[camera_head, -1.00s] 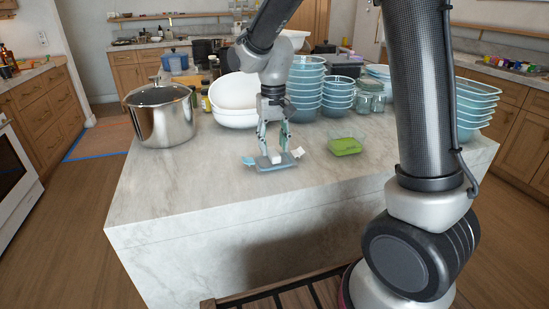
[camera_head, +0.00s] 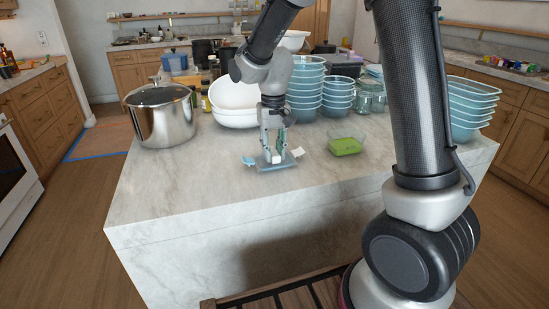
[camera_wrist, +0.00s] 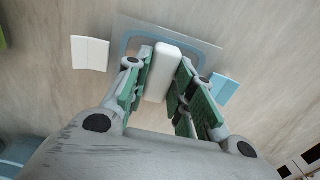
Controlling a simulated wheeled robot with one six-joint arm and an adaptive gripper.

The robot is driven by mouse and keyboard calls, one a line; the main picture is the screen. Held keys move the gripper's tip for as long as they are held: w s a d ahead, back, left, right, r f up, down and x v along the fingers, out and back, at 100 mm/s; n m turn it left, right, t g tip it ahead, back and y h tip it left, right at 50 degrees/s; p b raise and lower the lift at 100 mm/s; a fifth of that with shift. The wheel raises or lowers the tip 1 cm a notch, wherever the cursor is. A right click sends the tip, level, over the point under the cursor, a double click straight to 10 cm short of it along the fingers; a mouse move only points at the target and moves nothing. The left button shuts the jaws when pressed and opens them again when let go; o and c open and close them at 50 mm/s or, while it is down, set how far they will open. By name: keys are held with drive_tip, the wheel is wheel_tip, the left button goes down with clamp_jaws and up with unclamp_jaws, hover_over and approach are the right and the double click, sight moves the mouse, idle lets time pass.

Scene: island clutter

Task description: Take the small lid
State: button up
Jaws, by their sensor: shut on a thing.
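The small lid (camera_head: 267,168) is a flat, translucent blue-grey rectangle lying on the island's marble top. In the wrist view the lid (camera_wrist: 205,52) shows a blue band near its edge. A white rounded block (camera_wrist: 164,72) stands at the lid's middle; I cannot tell whether it is part of the lid. My gripper (camera_head: 277,156) points down over the lid. In the wrist view its green-padded fingers (camera_wrist: 163,82) are shut on the block's two sides. The fingers hide part of the lid. No gap between lid and counter is visible.
A light blue piece (camera_head: 248,160) and a white piece (camera_head: 297,152) lie beside the lid. A container with green contents (camera_head: 345,146) is to the right. A steel pot (camera_head: 162,118), white bowls (camera_head: 233,120) and stacked blue bowls (camera_head: 306,92) stand behind. The front counter (camera_head: 200,205) is clear.

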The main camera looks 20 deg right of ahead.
sight(273, 151)
drive_tip(key=shift+r, duration=2)
